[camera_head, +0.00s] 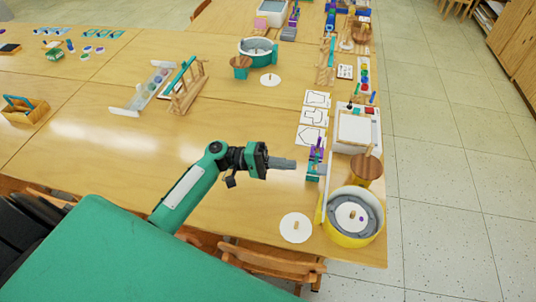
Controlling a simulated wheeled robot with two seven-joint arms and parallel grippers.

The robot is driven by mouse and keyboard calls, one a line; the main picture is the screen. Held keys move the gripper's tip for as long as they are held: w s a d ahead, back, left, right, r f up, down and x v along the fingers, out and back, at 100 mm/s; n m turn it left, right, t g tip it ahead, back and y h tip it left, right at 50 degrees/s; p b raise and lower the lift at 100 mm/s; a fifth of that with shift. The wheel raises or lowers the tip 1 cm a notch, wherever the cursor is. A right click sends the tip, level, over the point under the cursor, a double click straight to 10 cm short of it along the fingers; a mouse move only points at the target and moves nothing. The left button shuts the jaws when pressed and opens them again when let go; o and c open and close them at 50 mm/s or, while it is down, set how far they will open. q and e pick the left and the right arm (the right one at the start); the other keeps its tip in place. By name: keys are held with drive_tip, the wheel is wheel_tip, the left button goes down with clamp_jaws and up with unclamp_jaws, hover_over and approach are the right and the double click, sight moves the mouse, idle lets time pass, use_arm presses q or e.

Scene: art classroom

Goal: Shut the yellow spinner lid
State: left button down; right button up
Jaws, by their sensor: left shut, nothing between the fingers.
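The yellow spinner (337,237) stands at the near right corner of the table. It is a round yellow tub with a grey inside and a white disc (351,216) on a small peg in it. Its top is open. A thin yellow edge (325,190) rises at its left side and looks like the lid seen edge-on, standing open. My left gripper (287,164) is over the table, up and to the left of the spinner and apart from it. Its fingers are shut and empty, pointing right. My right gripper is not in view.
A white disc with a peg (295,228) lies left of the spinner. A wooden cup (366,168) and a white tray (358,130) stand behind it. Small purple and teal tools (316,160) are near my gripper. A teal spinner (259,50) is farther back. The table's left middle is clear.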

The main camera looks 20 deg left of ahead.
use_arm(q)
drive_tip(key=shift+p+x, duration=1.1)
drive_tip(key=shift+x, duration=1.55)
drive_tip(key=shift+r, duration=0.1)
